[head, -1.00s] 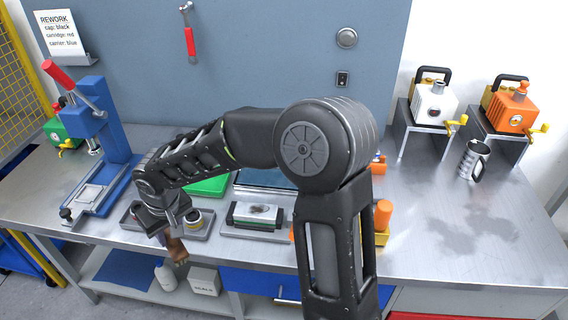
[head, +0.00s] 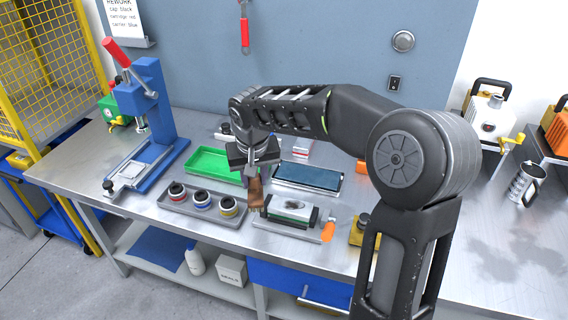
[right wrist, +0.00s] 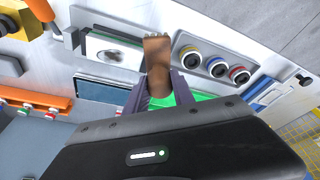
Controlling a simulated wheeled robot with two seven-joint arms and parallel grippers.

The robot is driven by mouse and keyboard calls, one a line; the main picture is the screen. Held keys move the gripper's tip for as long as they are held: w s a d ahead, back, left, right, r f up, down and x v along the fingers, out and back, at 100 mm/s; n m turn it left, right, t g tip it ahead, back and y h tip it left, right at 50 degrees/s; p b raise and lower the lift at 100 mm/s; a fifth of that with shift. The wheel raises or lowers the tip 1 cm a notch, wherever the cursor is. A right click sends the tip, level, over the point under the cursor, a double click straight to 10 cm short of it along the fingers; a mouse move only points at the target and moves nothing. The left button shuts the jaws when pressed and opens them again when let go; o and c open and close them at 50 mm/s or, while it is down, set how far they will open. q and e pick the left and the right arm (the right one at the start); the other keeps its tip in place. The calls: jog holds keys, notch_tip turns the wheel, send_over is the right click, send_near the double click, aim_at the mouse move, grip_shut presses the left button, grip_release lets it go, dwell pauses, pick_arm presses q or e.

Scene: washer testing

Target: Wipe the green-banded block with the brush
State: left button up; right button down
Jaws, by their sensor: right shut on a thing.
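The green-banded block (head: 289,209) lies on a grey tray (head: 272,227), with a white top that carries a dark smudge. It also shows in the right wrist view (right wrist: 112,51). My right gripper (head: 254,172) is shut on the brush (head: 256,192), a brown piece pointing down just left of the block's left end. In the right wrist view the brush (right wrist: 157,65) sticks out between the fingers (right wrist: 161,93), its far end beside the block's end. I cannot tell whether it touches the block. My left gripper is not in view.
A grey tray with three ringed cups (head: 201,200) stands left of the block. A green tray (head: 214,165) and a dark flat panel (head: 307,179) lie behind. A blue press (head: 150,110) stands at left.

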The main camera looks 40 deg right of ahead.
jog(key=s+d+r+m, duration=0.2)
jog(key=d+r, duration=0.1)
jog(key=d, duration=0.4)
jog(key=shift+s+d+r+m+b, duration=0.15)
jog(key=shift+r+m+b, duration=0.15)
jog(key=shift+r+m, duration=0.1)
jog(key=shift+f, duration=0.1)
